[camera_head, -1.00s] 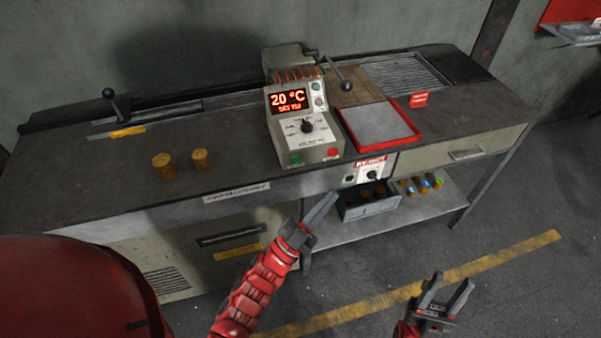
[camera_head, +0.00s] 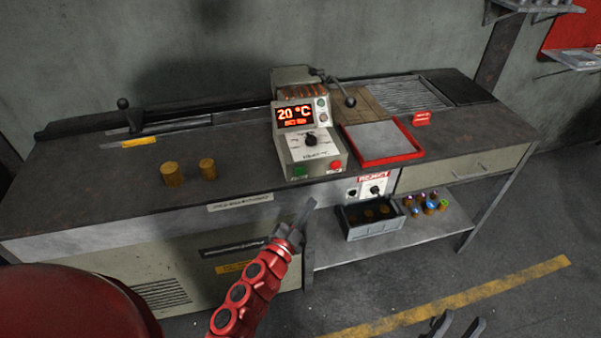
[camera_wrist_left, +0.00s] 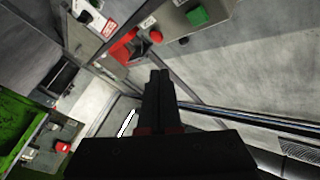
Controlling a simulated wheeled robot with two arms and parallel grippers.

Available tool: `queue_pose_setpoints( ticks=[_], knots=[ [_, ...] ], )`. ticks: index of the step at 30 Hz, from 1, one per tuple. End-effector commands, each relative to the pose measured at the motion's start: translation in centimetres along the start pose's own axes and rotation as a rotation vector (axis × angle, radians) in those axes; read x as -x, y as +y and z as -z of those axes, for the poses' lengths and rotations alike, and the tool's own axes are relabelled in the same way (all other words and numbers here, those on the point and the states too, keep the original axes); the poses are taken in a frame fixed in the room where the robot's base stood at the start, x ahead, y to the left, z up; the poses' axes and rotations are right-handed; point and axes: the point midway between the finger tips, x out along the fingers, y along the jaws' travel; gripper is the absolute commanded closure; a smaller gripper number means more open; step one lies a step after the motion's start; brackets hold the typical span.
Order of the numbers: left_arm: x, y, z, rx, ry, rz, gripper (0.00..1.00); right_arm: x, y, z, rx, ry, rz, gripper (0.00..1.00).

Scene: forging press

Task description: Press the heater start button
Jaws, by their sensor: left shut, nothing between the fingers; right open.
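The heater control box (camera_head: 311,150) stands on the bench and its display reads 20 °C. A green button (camera_head: 299,172) is at its lower left front and a red button (camera_head: 337,165) at its lower right. The green button also shows in the left wrist view (camera_wrist_left: 197,16). My left gripper (camera_head: 301,208) is shut and empty, in front of the bench edge and below the box, apart from both buttons. In the left wrist view its closed fingers (camera_wrist_left: 157,78) point toward the bench front. My right gripper (camera_head: 458,326) is open at the bottom edge, only its fingertips showing.
A red-rimmed tray (camera_head: 411,153) lies right of the box. Two brass cylinders (camera_head: 190,171) stand on the left of the bench (camera_head: 110,205). A lever (camera_head: 348,101) rises behind the box. A dark bin (camera_head: 372,231) and several small parts sit on the lower shelf.

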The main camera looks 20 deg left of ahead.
Motion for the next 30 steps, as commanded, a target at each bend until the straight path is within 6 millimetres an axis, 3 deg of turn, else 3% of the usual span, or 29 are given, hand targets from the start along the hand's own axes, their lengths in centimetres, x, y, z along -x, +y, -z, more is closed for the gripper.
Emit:
queue_pose_setpoints(
  ticks=[5,21,30],
  knots=[
    [-0.7,-0.5,-0.6,-0.001,-0.001,0.000,1.00,-0.1,0.0,0.0,0.000,0.000,0.000,0.56],
    [-5.5,-4.0,-4.0,0.001,0.000,0.002,1.00,0.1,0.0,0.0,0.000,0.000,0.000,0.56],
    [-6.1,-4.4,-4.4,0.001,0.001,0.000,1.00,0.2,0.0,0.0,0.000,0.000,0.000,0.56]
  ],
)
